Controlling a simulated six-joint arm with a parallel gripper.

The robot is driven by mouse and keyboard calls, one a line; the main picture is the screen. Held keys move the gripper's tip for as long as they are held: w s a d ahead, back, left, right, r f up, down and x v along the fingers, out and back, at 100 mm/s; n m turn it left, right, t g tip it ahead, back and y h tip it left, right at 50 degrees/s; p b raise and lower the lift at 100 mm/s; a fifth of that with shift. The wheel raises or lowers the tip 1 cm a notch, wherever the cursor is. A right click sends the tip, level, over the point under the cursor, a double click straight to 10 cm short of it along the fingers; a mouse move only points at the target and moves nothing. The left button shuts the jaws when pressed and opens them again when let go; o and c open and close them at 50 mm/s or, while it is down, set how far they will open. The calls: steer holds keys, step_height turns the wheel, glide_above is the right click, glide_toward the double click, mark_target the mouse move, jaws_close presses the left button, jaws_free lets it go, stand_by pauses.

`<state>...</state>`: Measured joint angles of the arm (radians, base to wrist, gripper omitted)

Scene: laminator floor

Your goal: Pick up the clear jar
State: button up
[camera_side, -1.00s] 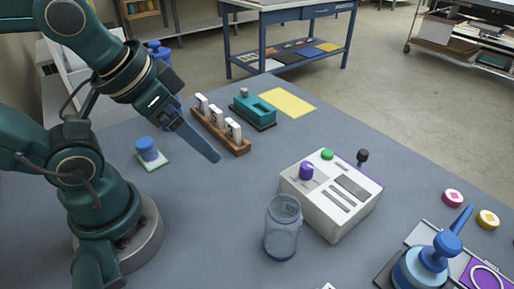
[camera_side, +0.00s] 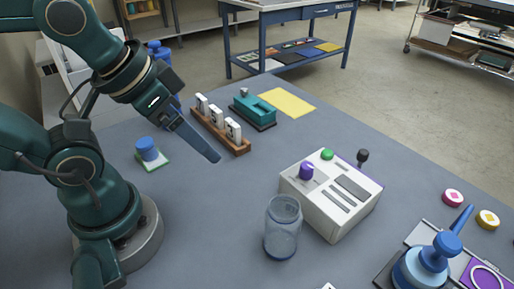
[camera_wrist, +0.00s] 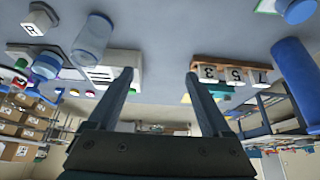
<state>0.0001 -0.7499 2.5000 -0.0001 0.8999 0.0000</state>
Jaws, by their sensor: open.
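The clear jar (camera_side: 283,229) stands upright on the grey table at the front middle, close to the left side of the white control box. In the wrist view the jar (camera_wrist: 92,40) shows at the upper left, outside my fingers. My gripper (camera_side: 214,156) is above the table, to the left of the jar and well apart from it. In the wrist view my gripper's two fingers (camera_wrist: 160,75) are spread wide, with nothing held between them.
The white control box (camera_side: 330,195) with a purple knob stands right of the jar. A wooden rack (camera_side: 220,130) with numbered white blocks and a teal device (camera_side: 254,110) lie behind my gripper. A blue-handled press (camera_side: 430,262) is at the front right. The table left of the jar is clear.

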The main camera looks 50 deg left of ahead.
steer(key=shift+o, duration=1.4)
steer(key=shift+r, duration=0.1)
